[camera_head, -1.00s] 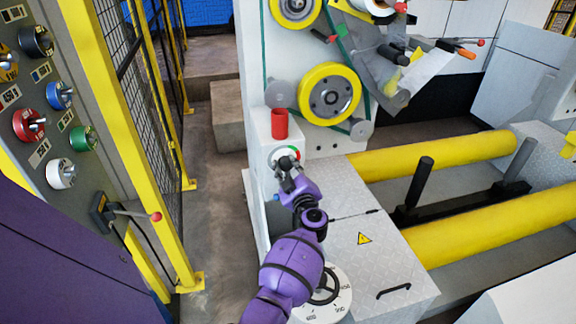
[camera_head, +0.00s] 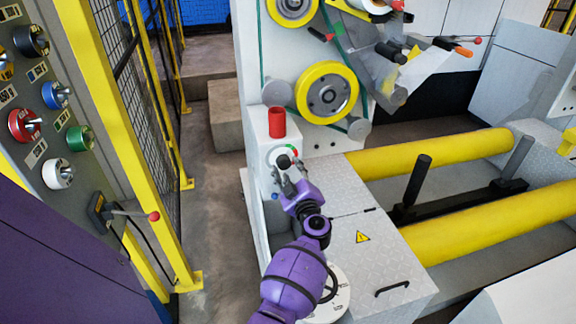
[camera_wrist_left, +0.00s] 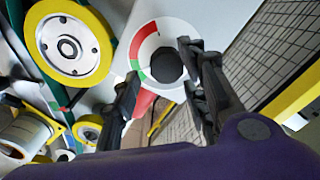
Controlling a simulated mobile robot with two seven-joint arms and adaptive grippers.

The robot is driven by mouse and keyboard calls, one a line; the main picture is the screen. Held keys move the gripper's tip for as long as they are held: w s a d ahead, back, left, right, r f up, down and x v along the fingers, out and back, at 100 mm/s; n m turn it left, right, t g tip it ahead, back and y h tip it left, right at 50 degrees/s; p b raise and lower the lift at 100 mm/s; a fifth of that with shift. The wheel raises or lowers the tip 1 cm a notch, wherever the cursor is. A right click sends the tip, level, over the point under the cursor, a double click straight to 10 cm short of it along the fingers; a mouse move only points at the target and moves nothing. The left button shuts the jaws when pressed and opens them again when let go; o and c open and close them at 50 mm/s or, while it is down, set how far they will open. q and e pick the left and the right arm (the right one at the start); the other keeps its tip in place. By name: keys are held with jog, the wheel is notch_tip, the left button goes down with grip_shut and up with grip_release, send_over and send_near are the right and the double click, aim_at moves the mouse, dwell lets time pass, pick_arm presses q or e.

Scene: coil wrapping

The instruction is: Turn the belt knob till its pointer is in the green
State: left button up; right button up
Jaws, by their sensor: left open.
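The belt knob (camera_head: 283,161) is a round black knob on a white dial on the front of the machine. In the left wrist view the knob (camera_wrist_left: 167,65) sits in the middle of the dial (camera_wrist_left: 180,28), which has a red arc and a green arc at its left side. I cannot make out its pointer. My left gripper (camera_head: 288,179) is open and empty, just in front of and below the knob. In the wrist view its fingers stand either side of the knob, seemingly short of it. My right gripper is not in view.
A red cup-like cylinder (camera_head: 277,122) stands on the ledge above the dial. Yellow pulleys (camera_head: 327,92) and a green belt are above it. A handwheel (camera_head: 329,285) is partly hidden behind my arm. A yellow-framed fence (camera_head: 150,130) and a control panel stand left.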

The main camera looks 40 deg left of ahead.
pick_arm(q)
jog(key=v, duration=0.9)
jog(key=shift+d+r, duration=0.1)
jog(key=s+d+f+m+t+h+p, duration=0.2)
jog(key=s+d+m+h, duration=0.2)
jog(key=s+m+h, duration=0.25)
jog(key=s+d+f+m+t+h+p, duration=0.3)
jog(key=s+d+m+h, duration=0.2)
jog(key=s+m, duration=0.25)
jog(key=s+d+f+m+g+h+p, duration=0.1)
jog(key=s+f+g, duration=0.3)
jog(key=s, duration=0.9)
jog(key=s+d+f+m+g+h+p, duration=0.1)
jog(key=s+d+f+m+g, duration=0.2)
jog(key=s+f, duration=0.4)
jog(key=s+g, duration=0.1)
jog(key=s, duration=0.5)
jog(key=shift+s+d+m+p, duration=0.25)
jog(key=shift+d+m+p, duration=0.05)
jog(key=shift+d+p, duration=0.05)
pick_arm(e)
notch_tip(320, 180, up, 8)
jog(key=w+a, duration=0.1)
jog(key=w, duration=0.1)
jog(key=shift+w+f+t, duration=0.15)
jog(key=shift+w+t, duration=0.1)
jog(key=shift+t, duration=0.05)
